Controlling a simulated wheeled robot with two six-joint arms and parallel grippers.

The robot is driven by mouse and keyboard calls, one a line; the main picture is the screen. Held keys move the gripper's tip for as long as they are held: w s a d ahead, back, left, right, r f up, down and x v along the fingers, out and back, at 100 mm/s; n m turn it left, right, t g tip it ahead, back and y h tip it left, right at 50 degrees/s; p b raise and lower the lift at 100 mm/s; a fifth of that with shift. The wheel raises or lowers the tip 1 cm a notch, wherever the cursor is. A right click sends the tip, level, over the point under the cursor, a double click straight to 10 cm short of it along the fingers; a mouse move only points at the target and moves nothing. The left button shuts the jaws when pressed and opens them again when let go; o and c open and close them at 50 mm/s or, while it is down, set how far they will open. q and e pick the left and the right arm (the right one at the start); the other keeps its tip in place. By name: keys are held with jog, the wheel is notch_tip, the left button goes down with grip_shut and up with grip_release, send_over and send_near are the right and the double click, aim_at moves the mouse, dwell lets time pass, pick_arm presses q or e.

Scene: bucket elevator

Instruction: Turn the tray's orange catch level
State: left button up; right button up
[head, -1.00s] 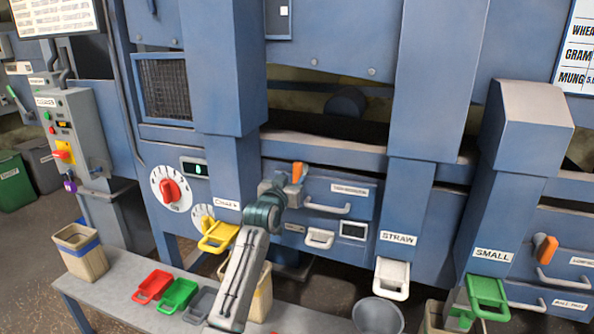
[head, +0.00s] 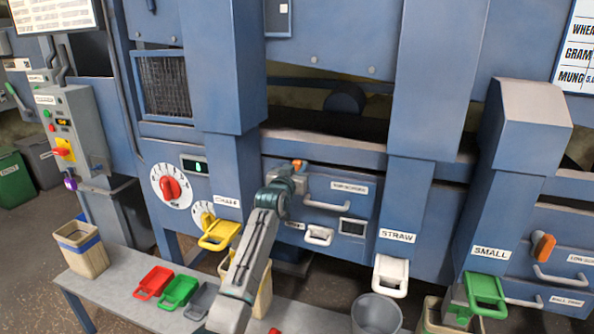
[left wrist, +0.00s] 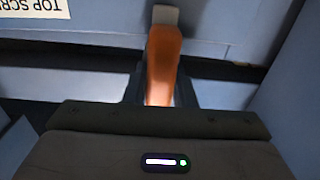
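The orange catch (head: 299,163) is on the blue tray front left of the STRAW chute. In the head view only its top end shows above my left gripper (head: 290,177), which hides the rest. In the left wrist view the orange catch (left wrist: 162,62) stands in front of a pale plate. The dark fingers of my left gripper (left wrist: 160,92) are on either side of it, very close. I cannot tell whether they touch it. The tray's front (head: 347,207) is blue with a pale handle and a label. My right gripper is not in view.
A yellow scoop-shaped slide (head: 219,236) is left of my left arm. The STRAW chute (head: 398,237) and its white slide are to the right. Another orange catch (head: 543,247) is at the far right. A bench (head: 115,290) with coloured slides and a bin is below.

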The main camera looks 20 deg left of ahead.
pick_arm(q)
jog(key=shift+c, duration=0.8)
jog(key=shift+n, duration=0.3)
jog(key=shift+n+p, duration=0.3)
jog(key=shift+p, duration=0.15)
jog(key=n+p, duration=0.1)
jog(key=n, duration=0.1)
jog(key=n+p, duration=0.1)
jog(key=n, duration=0.1)
jog(key=shift+a+p, duration=0.3)
jog(key=n+p, duration=0.3)
jog(key=n, duration=0.1)
jog(key=shift+a+n, duration=0.15)
jog(key=shift+n, duration=0.15)
jog(key=n+p, duration=0.2)
jog(key=n, duration=0.1)
jog(key=n+p, duration=0.1)
jog(key=shift+a+f, duration=0.15)
jog(key=shift+f, duration=0.15)
jog(key=shift+f+n+p, duration=0.15)
jog(key=shift+n+p, duration=0.45)
jog(key=shift+n, duration=0.4)
jog(key=shift+f+n+p, duration=0.15)
jog(key=shift+n+p, duration=0.4)
jog(key=shift+n, duration=0.45)
